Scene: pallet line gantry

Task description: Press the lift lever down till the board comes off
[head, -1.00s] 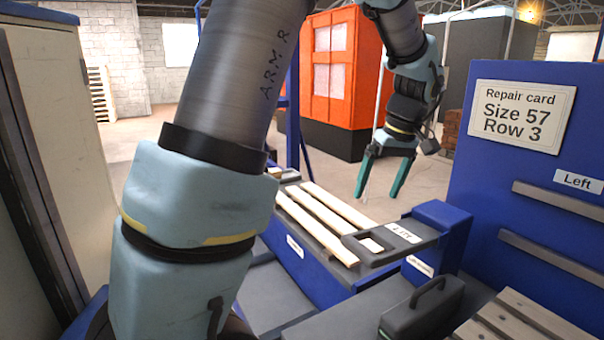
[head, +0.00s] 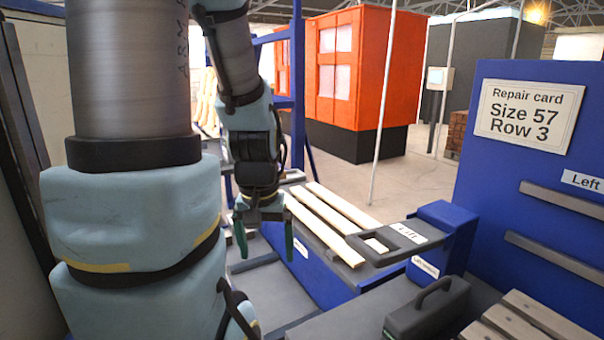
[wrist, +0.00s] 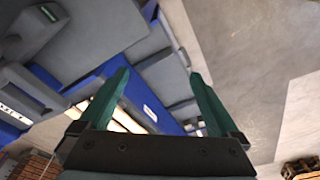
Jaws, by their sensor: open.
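The lift lever (head: 405,234) is a dark grey, flat handle with a slot and a white "Lift" label. It sticks out roughly level to the left from a blue post (head: 447,225). Several pale boards (head: 335,210) lie lengthwise on a blue bed (head: 330,275), and the lever's end overlaps their near end. My gripper (head: 265,248) is open and empty, its green fingers pointing down at the left of the boards, apart from the lever. In the wrist view, the fingers (wrist: 158,78) are spread with nothing between them, and boards (wrist: 125,117) are partly hidden behind the left finger.
A dark grey case (head: 425,310) with a handle stands below the lever, beside a slatted pallet (head: 525,318). A blue panel (head: 535,190) with a repair card stands at the right. A thin pole (head: 382,110) rises behind the boards. Floor beyond is open.

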